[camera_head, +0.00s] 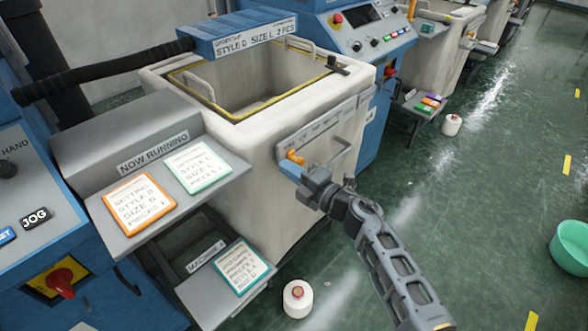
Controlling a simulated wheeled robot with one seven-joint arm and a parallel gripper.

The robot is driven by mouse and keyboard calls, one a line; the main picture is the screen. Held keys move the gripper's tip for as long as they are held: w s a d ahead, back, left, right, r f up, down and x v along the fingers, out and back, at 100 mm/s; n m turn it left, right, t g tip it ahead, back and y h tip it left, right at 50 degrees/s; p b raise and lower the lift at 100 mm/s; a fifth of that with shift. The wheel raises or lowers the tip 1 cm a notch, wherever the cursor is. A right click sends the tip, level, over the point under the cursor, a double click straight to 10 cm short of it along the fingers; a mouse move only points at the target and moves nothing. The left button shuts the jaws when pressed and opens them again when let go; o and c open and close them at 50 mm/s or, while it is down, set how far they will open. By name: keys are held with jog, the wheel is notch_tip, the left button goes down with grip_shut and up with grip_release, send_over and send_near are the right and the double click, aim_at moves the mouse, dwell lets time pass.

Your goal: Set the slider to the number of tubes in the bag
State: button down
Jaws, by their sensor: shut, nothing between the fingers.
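An orange slider knob (294,157) sits at the strip's left end. My gripper (304,177) is shut and empty, just below and right of the knob. I cannot tell whether it touches the knob.
An orange-edged card (139,203) and a green-edged card (198,167) lie on the NOW RUNNING shelf; another card (242,266) lies lower. A white cone (298,298) stands on the floor. A green tub (571,247) is far right. The aisle floor is open.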

aim_at(316, 137)
jog(key=shift+d, duration=0.1)
jog(key=shift+w+d+b, duration=1.65)
jog(key=shift+w+d, duration=1.2)
jog(key=shift+w, duration=0.05)
jog(key=shift+w+d+f+b, duration=0.1)
jog(key=shift+w+d+b, duration=2.2)
jog(key=shift+w+d, duration=0.15)
jog(key=shift+s+a+p, duration=0.5)
jog(key=shift+p, duration=0.15)
jog(key=p+v, duration=0.5)
jog(key=v, duration=0.3)
